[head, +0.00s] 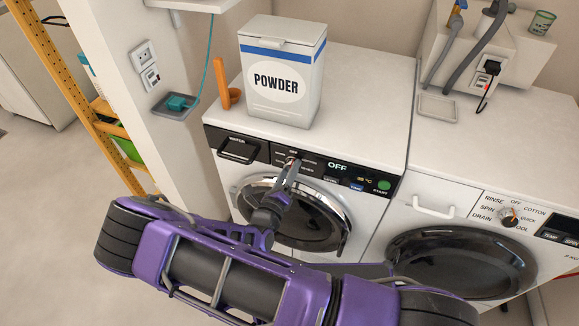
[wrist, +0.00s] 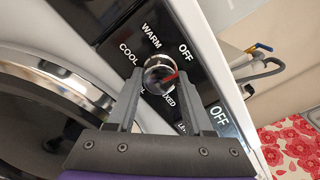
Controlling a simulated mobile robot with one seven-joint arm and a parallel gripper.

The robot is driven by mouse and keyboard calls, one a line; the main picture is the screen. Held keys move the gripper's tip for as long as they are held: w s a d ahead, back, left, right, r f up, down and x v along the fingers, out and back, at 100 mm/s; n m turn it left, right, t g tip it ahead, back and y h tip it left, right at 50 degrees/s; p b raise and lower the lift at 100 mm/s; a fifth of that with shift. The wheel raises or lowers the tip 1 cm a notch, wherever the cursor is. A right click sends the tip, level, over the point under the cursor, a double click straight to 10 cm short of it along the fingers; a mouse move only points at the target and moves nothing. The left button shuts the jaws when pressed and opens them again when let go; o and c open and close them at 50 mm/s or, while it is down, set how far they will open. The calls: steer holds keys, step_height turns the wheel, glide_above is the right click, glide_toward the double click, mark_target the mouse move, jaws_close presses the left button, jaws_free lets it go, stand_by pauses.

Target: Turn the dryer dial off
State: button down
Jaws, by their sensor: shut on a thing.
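The dryer (head: 240,180) is the left machine, with a black panel. Its round dial (wrist: 158,70) shows in the wrist view, glossy with a red mark on its right side, among the labels WARM, OFF, COOL and a partly hidden one. The red mark lies on the side toward OFF; its exact aim is hard to tell. The dryer display (head: 337,167) reads OFF. My gripper (head: 290,168) is at the panel, shut on the dial with one finger on each side; it also shows in the wrist view (wrist: 160,82). In the head view the fingers mostly hide the dial.
A white POWDER box (head: 282,75) and an orange scoop (head: 222,84) stand on the dryer top. The washer (head: 445,195) to the right has its own dial (head: 509,216). A yellow ladder-like frame (head: 70,90) stands at the left. The dryer's round door (head: 310,222) is below the panel.

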steer(key=shift+n+p, duration=0.3)
steer(key=shift+n, duration=0.8)
steer(key=shift+c, duration=1.5)
jaws_free()
steer(key=v, duration=1.7)
steer(key=shift+s, duration=0.25)
